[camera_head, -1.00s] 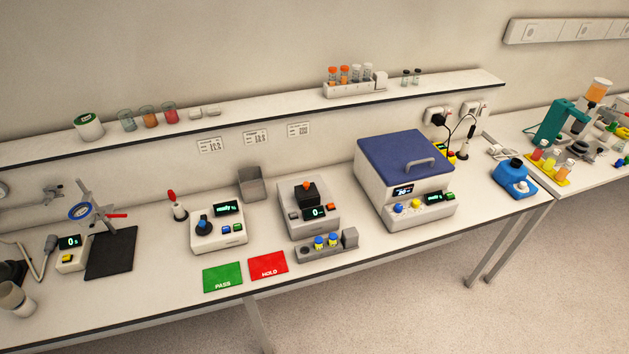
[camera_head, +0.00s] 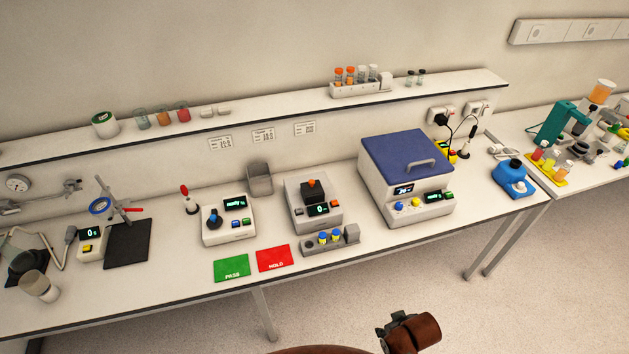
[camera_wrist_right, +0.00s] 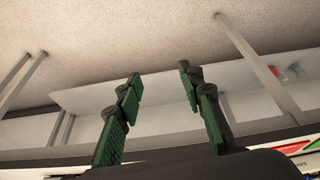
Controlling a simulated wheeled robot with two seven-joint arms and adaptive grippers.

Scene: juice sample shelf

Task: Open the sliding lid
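I cannot tell for sure which part is the sliding lid. A white box device (camera_head: 412,215) stands at the right of the bench, and its dark blue top lid (camera_head: 405,158) with a grey handle (camera_head: 422,164) is closed. Left of it, a grey device (camera_head: 318,222) carries a black block (camera_head: 313,192) with an orange knob (camera_head: 310,182) on top. My right gripper (camera_wrist_right: 159,72) is open and empty in the right wrist view, its green-padded fingers apart, away from both devices. My left gripper is not in view.
A grey rack (camera_head: 331,241) with blue-capped vials stands before the grey device. Green PASS (camera_head: 231,267) and red HOLD (camera_head: 274,258) mats lie at the bench front. A wall shelf (camera_head: 262,112) runs behind.

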